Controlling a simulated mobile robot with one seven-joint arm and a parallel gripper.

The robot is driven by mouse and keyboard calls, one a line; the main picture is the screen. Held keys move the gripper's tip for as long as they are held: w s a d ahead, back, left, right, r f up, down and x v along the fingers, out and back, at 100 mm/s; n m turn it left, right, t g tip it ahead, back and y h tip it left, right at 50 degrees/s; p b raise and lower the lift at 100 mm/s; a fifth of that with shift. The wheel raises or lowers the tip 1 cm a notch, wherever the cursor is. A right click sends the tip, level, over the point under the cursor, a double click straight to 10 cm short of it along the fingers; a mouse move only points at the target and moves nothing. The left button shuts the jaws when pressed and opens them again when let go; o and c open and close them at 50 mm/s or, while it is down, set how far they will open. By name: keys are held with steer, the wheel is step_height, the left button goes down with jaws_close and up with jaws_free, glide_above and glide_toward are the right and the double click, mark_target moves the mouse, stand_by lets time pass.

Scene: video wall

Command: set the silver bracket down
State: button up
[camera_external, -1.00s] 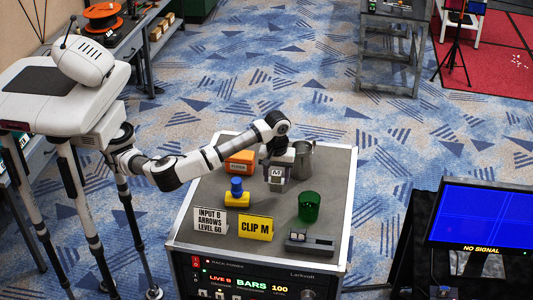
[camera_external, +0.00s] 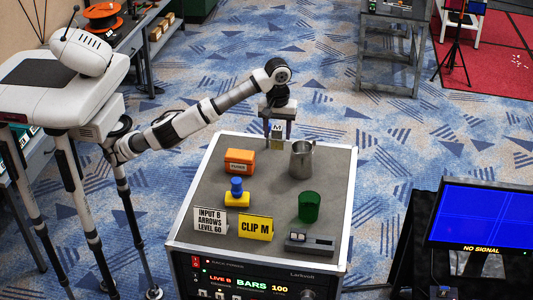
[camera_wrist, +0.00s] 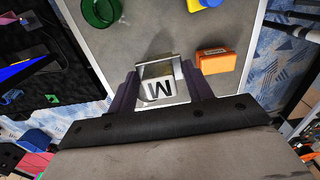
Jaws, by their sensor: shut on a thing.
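The silver bracket (camera_external: 277,142), a small metal piece with a white plate marked M, is between the fingers of my gripper (camera_external: 277,132). It hangs near the far edge of the grey cart top (camera_external: 264,180), and appears raised above it. In the wrist view my gripper (camera_wrist: 160,84) is shut on the bracket (camera_wrist: 158,88), one dark finger on each side. The M reads upside down there. I cannot tell its exact height above the top.
On the cart top stand an orange box (camera_external: 240,161), a metal jug (camera_external: 302,160), a green cup (camera_external: 309,207), a blue-and-yellow button (camera_external: 237,193), a grey device (camera_external: 310,243) and two signs, one reading CLIP M (camera_external: 255,228). The middle has bare room.

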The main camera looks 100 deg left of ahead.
steer(key=s+a+n+b, duration=0.1)
steer(key=s+a+n, duration=1.65)
steer(key=a, duration=0.45)
steer(key=shift+s+f+b, duration=0.15)
steer(key=shift+f+b, duration=1)
steer(key=shift+f, duration=3.8)
steer(key=shift+s+f+b, duration=0.1)
steer(key=shift+f+b, duration=1)
steer(key=shift+f, duration=3.8)
steer(key=shift+f, duration=0.2)
steer(key=o, duration=1.1)
